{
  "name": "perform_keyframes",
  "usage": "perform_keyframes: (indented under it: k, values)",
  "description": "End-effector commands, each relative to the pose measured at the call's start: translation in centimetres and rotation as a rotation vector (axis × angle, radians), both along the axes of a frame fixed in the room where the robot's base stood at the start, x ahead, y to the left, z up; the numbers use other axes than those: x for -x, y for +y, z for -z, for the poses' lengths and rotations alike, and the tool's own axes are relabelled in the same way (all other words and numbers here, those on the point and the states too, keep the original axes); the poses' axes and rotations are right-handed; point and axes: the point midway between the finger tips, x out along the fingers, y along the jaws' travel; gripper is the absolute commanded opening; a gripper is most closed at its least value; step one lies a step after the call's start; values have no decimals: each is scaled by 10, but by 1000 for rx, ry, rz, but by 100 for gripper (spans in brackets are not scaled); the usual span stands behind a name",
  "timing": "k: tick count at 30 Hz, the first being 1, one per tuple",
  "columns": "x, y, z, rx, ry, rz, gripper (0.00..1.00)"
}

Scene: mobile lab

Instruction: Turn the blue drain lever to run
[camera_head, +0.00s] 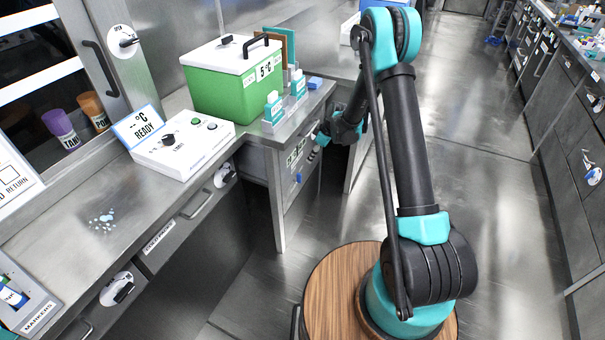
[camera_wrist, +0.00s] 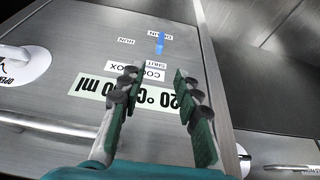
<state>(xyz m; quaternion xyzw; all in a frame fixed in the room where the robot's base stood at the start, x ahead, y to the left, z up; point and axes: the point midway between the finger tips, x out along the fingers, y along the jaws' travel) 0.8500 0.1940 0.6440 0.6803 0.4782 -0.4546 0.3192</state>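The blue drain lever (camera_wrist: 160,43) is a small blue bar on a grey metal cabinet front, in the upper middle of the wrist view. A RUN label (camera_wrist: 125,42) is left of it and a DRAIN label (camera_wrist: 173,36) is beside its upper right; the lettering appears upside down. The lever also shows small in the head view (camera_head: 298,178). My gripper (camera_wrist: 156,80) is open and empty, its two dark-padded fingers apart, with the lever beyond the tips and not touched. In the head view my gripper (camera_head: 318,138) is partly hidden by my arm.
The cabinet front also bears a green-white label (camera_wrist: 140,95) and a bar handle (camera_wrist: 50,125). Open floor (camera_head: 500,190) lies to the right.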

Motion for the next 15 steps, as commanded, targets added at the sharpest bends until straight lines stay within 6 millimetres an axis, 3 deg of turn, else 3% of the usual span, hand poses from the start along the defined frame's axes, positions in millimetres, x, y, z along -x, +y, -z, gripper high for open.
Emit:
perform_keyframes:
  k: [15]
  values:
    - [-11, 30, 78, 0, -1, 0, 33]
